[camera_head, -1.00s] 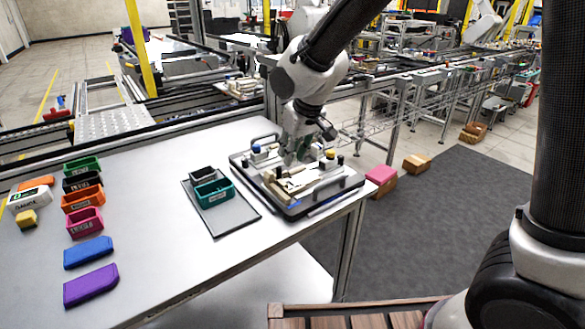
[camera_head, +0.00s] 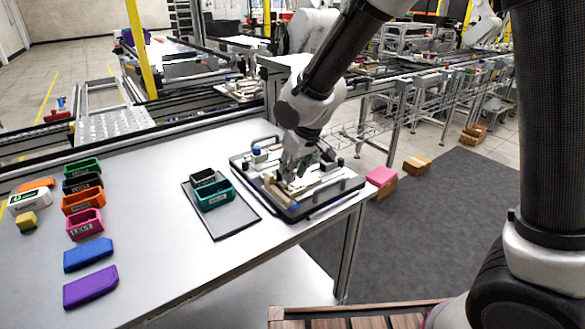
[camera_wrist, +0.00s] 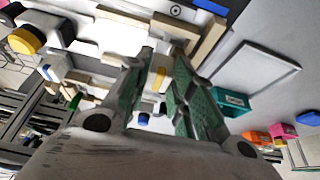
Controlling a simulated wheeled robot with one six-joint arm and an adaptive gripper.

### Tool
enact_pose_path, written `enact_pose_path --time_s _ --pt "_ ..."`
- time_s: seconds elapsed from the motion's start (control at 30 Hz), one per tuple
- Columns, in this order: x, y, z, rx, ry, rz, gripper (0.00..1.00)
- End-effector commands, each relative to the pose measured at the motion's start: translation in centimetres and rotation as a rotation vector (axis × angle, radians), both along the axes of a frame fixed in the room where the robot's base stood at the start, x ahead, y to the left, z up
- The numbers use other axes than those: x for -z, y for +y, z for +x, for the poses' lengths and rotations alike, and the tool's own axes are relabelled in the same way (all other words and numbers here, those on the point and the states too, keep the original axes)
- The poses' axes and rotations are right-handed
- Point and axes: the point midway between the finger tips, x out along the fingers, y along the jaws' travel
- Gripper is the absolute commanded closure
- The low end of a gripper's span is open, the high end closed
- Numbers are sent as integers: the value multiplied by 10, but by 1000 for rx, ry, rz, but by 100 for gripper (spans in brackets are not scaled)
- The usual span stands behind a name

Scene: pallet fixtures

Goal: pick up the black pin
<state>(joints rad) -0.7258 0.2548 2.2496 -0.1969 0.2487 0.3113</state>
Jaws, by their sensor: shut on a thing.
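My gripper (camera_head: 288,174) is low over the pallet fixture (camera_head: 335,193) on the table's right end. In the wrist view my gripper (camera_wrist: 164,52) has its two green-grey fingers drawn in, with their tips at the fixture's light blocks. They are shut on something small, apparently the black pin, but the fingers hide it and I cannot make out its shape. Another dark peg (camera_head: 340,162) stands at the fixture's right side. A blue-topped peg (camera_head: 256,151) stands at its back left.
A dark-rimmed mat (camera_head: 228,222) left of the fixture bears a teal bin (camera_head: 214,196) and a small black bin (camera_head: 203,177). Coloured bins and blocks, including a purple block (camera_head: 90,287), line the table's left side. The table's middle is clear.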

Motion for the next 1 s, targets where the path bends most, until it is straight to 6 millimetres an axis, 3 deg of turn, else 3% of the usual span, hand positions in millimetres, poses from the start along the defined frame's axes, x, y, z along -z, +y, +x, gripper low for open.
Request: enact_pose_path --time_s 0.57,0.6,0.67,0.7,1.0 --pt "10 0 0 -1 -1 0 99" --pt "9 0 1 0 -2 1 69" --pt "9 0 0 0 -2 1 58" --pt "9 0 0 0 -2 1 55" --pt "8 0 0 0 -2 1 55"
